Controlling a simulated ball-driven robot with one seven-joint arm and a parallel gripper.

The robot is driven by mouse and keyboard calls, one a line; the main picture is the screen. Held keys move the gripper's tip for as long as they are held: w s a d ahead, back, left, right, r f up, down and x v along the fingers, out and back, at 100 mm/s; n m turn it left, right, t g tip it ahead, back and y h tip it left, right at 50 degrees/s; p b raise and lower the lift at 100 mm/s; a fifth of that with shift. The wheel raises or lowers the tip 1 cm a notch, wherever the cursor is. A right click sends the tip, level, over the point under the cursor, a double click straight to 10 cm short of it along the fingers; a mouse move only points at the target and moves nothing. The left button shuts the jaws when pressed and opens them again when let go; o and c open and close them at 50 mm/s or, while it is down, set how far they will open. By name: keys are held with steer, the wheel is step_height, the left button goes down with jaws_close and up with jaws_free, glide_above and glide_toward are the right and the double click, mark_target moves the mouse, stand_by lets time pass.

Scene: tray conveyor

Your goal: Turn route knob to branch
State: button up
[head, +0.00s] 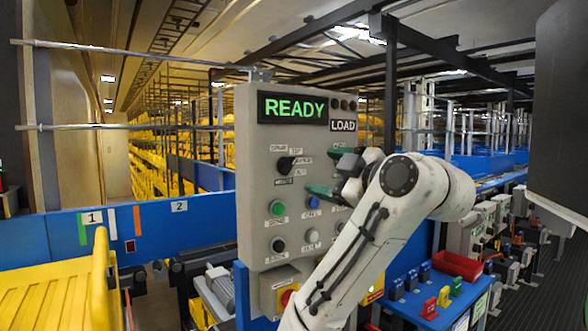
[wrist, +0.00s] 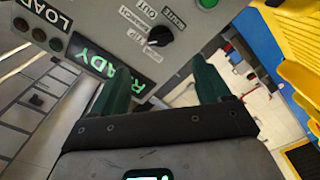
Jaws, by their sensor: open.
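The grey control panel (head: 250,190) faces me in the head view. A black rotary knob (head: 288,164) is on its upper left, below the READY display (head: 293,108), with small labels around it. A black knob (wrist: 158,36) with small labels also shows in the wrist view, ahead of my fingers. My gripper (head: 320,170) has green fingers and hovers over the panel's right part, hiding some controls. Its fingers (wrist: 160,65) are apart and empty in the wrist view, and appear clear of the knob.
A blue conveyor rail (head: 165,225) and a yellow tray (head: 55,290) lie to the left. A red bin (head: 458,266) stands at right.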

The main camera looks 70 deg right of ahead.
mark_target(291, 167)
steer(key=p+x, duration=0.1)
steer(key=p, duration=0.3)
steer(key=p+x, duration=0.1)
steer(key=p, duration=0.2)
steer(key=shift+w+r+p, duration=0.25)
steer(key=shift+p, duration=0.1)
steer(key=p, duration=0.3)
steer(key=shift+w+d, duration=0.1)
steer(key=x, duration=0.5)
steer(key=p+x, duration=0.1)
steer(key=x, duration=0.2)
steer(key=shift+f, duration=0.3)
steer(key=shift+c, duration=0.2)
steer(key=c, duration=1)
